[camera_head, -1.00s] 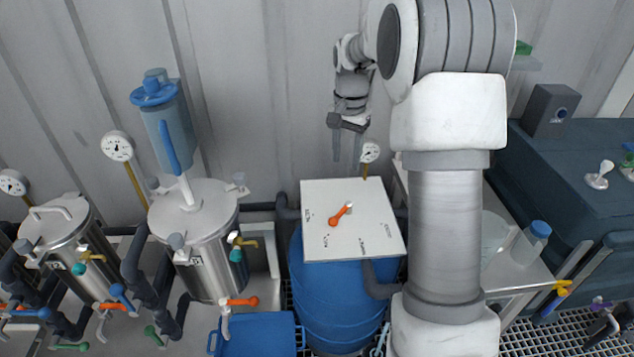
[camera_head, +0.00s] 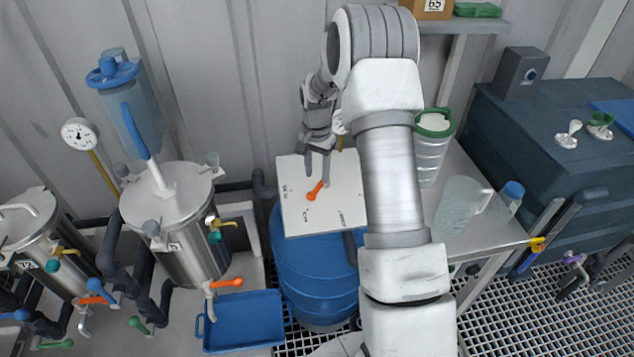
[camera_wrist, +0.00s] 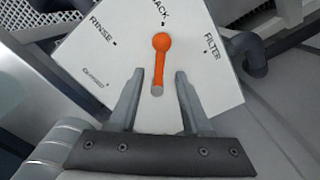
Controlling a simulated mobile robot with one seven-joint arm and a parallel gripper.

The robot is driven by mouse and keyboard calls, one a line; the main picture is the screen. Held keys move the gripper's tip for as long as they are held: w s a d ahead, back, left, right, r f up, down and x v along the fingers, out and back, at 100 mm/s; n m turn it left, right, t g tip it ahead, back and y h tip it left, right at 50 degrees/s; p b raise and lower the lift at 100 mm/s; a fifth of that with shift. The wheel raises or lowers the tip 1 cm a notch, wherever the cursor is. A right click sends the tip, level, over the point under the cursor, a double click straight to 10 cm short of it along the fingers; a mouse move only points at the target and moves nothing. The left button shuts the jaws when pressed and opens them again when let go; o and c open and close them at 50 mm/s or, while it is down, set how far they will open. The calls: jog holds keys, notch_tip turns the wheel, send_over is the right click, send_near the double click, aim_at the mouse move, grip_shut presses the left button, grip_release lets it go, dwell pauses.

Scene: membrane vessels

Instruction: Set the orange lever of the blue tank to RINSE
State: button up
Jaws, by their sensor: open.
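The blue tank (camera_head: 312,275) stands below my arm, with a white square panel (camera_head: 300,218) on top. The orange lever (camera_head: 315,191) sits on this panel; it also shows in the wrist view (camera_wrist: 160,62). Its round knob points at the upper label, cut off and ending in "ACK". The RINSE label (camera_wrist: 100,28) is to the left of the lever and FILTER (camera_wrist: 211,47) to the right. My gripper (camera_head: 317,174) is open above the panel. In the wrist view its fingers (camera_wrist: 158,82) lie on either side of the lever's pivot end; their height above it is unclear.
A steel vessel (camera_head: 190,250) with another orange lever (camera_head: 227,283) stands to the left. A blue tray (camera_head: 245,318) lies in front of it. On the right, a bench (camera_head: 475,235) holds a clear jug (camera_head: 462,205) and a green-rimmed container (camera_head: 430,150). A gauge stands behind the panel.

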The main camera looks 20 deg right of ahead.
aim_at(317, 188)
jog(key=shift+f, duration=2.1)
grip_shut()
